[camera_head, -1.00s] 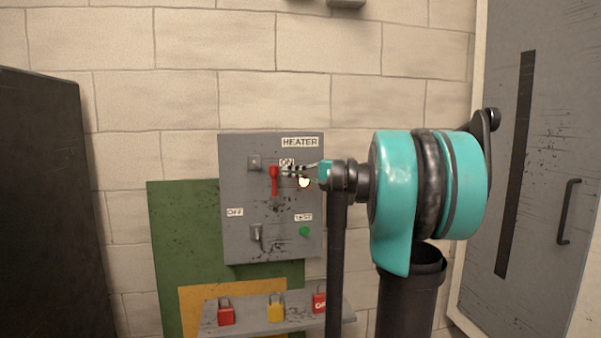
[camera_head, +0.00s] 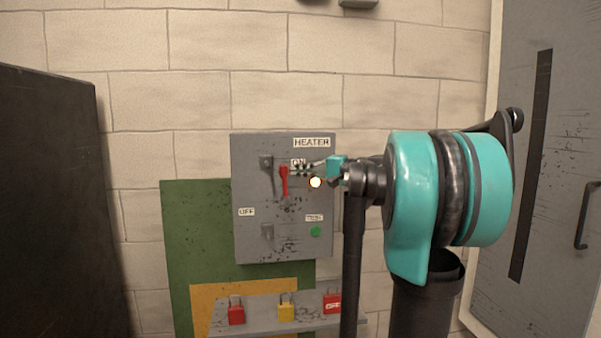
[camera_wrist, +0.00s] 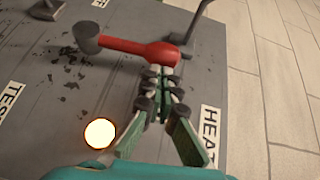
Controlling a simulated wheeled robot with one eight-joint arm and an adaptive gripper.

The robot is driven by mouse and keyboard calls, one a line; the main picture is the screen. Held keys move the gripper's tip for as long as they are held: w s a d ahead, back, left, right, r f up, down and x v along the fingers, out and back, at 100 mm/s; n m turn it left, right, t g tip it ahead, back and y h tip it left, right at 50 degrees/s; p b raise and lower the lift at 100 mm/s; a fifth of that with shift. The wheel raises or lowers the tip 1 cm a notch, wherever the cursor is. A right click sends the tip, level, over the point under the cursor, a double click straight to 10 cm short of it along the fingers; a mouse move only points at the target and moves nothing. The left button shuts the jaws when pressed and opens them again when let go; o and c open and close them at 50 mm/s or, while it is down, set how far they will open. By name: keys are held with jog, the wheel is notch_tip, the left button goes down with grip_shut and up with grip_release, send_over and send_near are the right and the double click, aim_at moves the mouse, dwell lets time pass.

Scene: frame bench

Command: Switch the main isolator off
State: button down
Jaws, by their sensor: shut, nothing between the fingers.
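The main isolator is a red lever (camera_head: 284,181) on the front of a grey panel (camera_head: 248,185) marked HEATER. In the wrist view the red lever (camera_wrist: 135,47) runs from a dark grey hub (camera_wrist: 85,38) to a rounded red tip. My gripper (camera_head: 298,169) is shut and empty, to the right of the lever's upper end. In the wrist view my gripper's fingertips (camera_wrist: 160,77) are close beside the red tip; I cannot tell whether they touch.
A glowing round lamp (camera_head: 315,182) and a green button (camera_head: 315,231) are on the panel's right side. Grey catches (camera_head: 266,162) are on its left side. Below, a shelf (camera_head: 260,327) carries red and yellow padlocks (camera_head: 286,312). A grey cabinet (camera_head: 563,130) stands at right.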

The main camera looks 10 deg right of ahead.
aim_at(285, 167)
jog(key=a+h, duration=0.1)
jog(key=a+n+g+h, duration=0.1)
jog(key=a, duration=0.1)
jog(key=a+r+n+h, duration=0.1)
jog(key=shift+a+g+h, duration=0.3)
jog(key=shift+a+g, duration=0.1)
jog(key=a+h, duration=0.1)
jog(key=a+n+h, duration=0.1)
jog(key=shift+a+f+h, duration=0.3)
jog(key=shift+a+f+n, duration=0.1)
jog(key=shift+a+n, duration=0.1)
jog(key=shift+n, duration=0.1)
jog(key=shift+a+f, duration=0.25)
jog(key=shift+a, duration=0.25)
jog(key=v, duration=1.2)
jog(key=shift+r, duration=0.15)
jog(key=shift+w, duration=0.15)
